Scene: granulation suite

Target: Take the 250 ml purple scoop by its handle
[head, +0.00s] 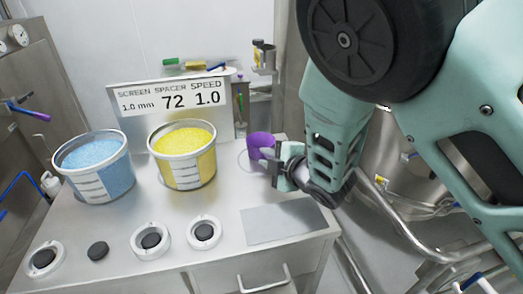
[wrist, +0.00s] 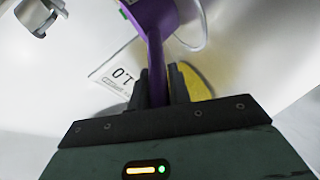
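The purple scoop (head: 261,146) is at the right rear of the steel bench, beside a faint ring outline on the bench top. Its cup shows at the top of the wrist view (wrist: 152,14), and its straight handle (wrist: 156,60) runs down between my fingers. My gripper (head: 277,168) comes in from the right. In the wrist view its two dark fingers (wrist: 160,85) lie close on both sides of the handle and look shut on it. The handle's lower end is hidden between the fingers. I cannot tell whether the cup touches the bench.
A tub of yellow granules (head: 183,156) and a tub of blue granules (head: 95,168) stand left of the scoop. A sign (head: 172,101) stands behind them. Round fittings (head: 150,240) line the front edge. A flat grey plate (head: 283,223) lies front right. Steel vessels and pipes stand right.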

